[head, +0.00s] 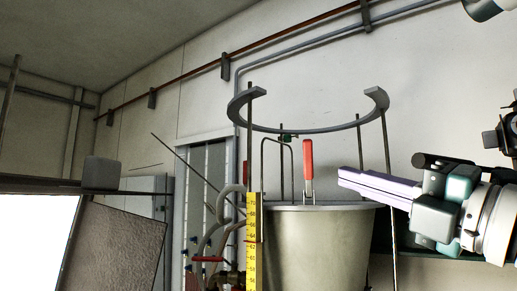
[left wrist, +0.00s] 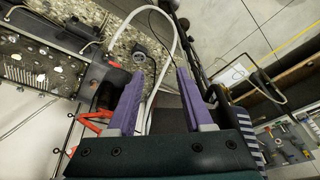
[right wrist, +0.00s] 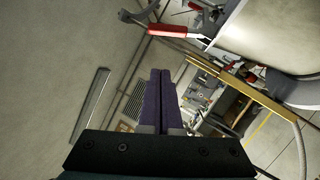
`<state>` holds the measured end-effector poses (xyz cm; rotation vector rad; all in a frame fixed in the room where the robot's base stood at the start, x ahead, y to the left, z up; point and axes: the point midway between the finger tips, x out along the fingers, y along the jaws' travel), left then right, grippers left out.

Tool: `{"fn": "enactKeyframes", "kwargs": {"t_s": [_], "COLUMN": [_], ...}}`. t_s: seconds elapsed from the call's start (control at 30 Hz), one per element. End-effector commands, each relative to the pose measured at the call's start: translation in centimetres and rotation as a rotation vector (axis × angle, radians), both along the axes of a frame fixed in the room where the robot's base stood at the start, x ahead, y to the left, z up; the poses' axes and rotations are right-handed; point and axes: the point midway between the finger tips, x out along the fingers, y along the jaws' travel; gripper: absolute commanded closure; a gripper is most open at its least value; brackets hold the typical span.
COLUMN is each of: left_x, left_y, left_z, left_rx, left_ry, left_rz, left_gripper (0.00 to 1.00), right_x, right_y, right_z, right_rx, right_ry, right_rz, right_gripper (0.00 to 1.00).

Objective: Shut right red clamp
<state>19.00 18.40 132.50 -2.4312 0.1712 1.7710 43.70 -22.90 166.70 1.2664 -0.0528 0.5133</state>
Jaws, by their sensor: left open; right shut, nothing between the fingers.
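The right red clamp (head: 308,158) stands on the rim of the pale round tank (head: 318,245), its red handle pointing up. My left gripper (left wrist: 157,82) is open and empty in the left wrist view, away from the tank.
A grey open ring (head: 310,128) on thin rods stands above the tank. A yellow measuring scale (head: 253,240) rises at its left, with hoses (head: 212,235) beside it. In the left wrist view, orange-red parts (left wrist: 97,120) and a pale hose (left wrist: 172,30) lie near my left fingers.

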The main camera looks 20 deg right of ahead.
Motion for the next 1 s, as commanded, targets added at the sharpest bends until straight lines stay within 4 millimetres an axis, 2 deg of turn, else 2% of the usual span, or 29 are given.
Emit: {"fn": "enactKeyframes", "kwargs": {"t_s": [0.03,0.1,0.33,0.37,0.6,1.0], "left_x": [0.0,0.0,0.0,0.1,0.0,0.0], "left_y": [0.0,0.0,-0.2,-0.2,-0.2,-0.2], "left_z": [1.4,2.4,4.9,4.4,3.8,3.8], "left_rx": [0.0,-0.002,-0.007,-0.007,-0.008,-0.007], "left_ry": [0.0,-0.001,-0.001,-0.002,-0.002,-0.001], "left_rz": [0.001,0.002,0.004,0.004,0.004,0.003], "left_gripper": [0.49,0.49,0.49,0.49,0.49,0.49], "right_x": [0.7,1.8,5.7,6.1,8.2,8.5], "right_y": [0.3,0.7,2.5,2.0,0.8,0.6], "right_z": [1.2,1.6,2.8,2.6,3.5,3.7], "right_rx": [0.004,0.004,0.002,0.0,0.0,0.0], "right_ry": [-0.004,-0.004,-0.002,-0.004,-0.002,0.001], "right_rz": [0.002,0.0,0.005,0.001,0.003,0.003], "right_gripper": [1.0,1.0,1.0,1.0,1.0,1.0]}}
